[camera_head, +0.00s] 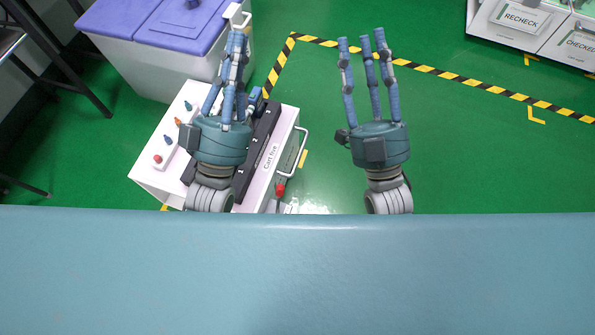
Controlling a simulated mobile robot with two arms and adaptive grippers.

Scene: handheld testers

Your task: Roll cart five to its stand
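Cart five (284,140) is a white cart with a "Cart five" label, a side handle (301,152), and small coloured items and dark objects on its top. It stands on the green floor at centre left. My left gripper (237,62) is over the cart's top and hides part of it; its fingers point up the picture and look close together, and whether it touches anything is unclear. My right gripper (368,45) is to the right of the cart, over bare floor, with its fingers spread and empty. No stand is clearly identifiable.
Grey bins with purple lids (178,30) stand just behind the cart. Yellow-black floor tape (420,68) runs behind and to the right. White boxes marked "RECHECK" (520,18) and "CHECKED" stand at the upper right. A stool or table leg (75,75) is at left. Floor at right is clear.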

